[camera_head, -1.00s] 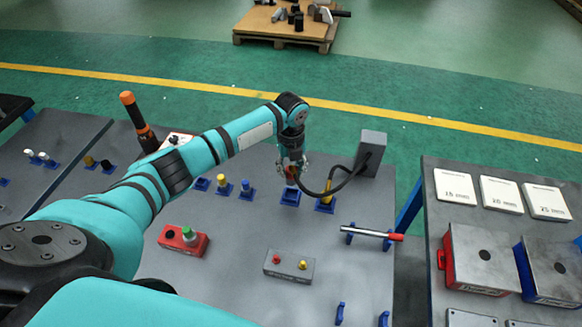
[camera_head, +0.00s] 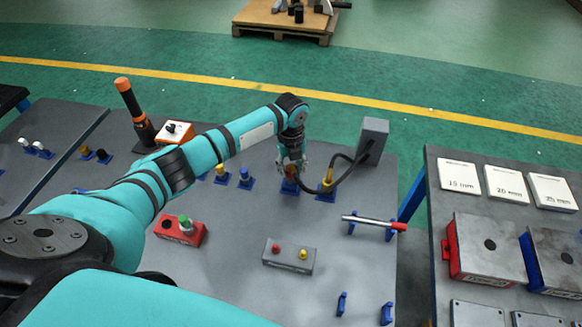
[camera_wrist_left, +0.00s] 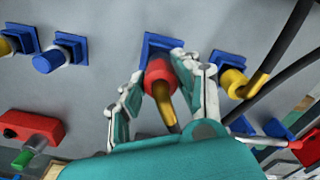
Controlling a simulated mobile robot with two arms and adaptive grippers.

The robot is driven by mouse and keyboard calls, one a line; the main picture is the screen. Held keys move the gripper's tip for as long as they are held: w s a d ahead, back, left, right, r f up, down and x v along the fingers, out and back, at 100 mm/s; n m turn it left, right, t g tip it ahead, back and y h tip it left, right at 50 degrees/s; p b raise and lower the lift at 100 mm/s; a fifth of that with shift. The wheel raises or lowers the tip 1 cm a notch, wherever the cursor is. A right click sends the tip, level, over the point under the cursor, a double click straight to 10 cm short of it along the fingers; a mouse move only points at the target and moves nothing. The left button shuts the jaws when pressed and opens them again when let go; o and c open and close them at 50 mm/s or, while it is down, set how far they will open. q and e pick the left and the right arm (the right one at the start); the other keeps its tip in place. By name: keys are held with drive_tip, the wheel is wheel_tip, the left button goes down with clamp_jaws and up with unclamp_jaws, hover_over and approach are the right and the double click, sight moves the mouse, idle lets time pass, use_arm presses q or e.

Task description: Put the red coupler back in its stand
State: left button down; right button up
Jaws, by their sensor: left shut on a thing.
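My left gripper (camera_head: 291,166) is shut on the red coupler (camera_wrist_left: 158,72), with one finger on each side of it in the left wrist view. A brass-coloured end of the coupler points back toward the gripper. The coupler's front end is at the blue stand (camera_wrist_left: 152,42), whose square base shows behind it. In the head view the blue stand (camera_head: 289,188) is directly below the gripper, and the coupler is mostly hidden by the fingers. I cannot tell how far the coupler sits in the stand. My right gripper is not in view.
A yellow coupler (camera_wrist_left: 232,82) in a blue stand is close on the right. A black hose curves from there to a grey post (camera_head: 371,142). A blue coupler (camera_head: 245,177) stands on the left. A red button box (camera_head: 180,230) and a grey button box (camera_head: 288,256) are in front.

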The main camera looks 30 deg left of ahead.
use_arm(q)
drive_tip(key=shift+f+b, duration=0.85)
drive_tip(key=shift+f, duration=0.65)
drive_tip(key=c, duration=0.9)
unclamp_jaws()
drive_tip(key=shift+o, duration=0.2)
drive_tip(key=shift+r, duration=0.1)
wheel_tip(320, 180, up, 5)
drive_tip(key=p, duration=0.5)
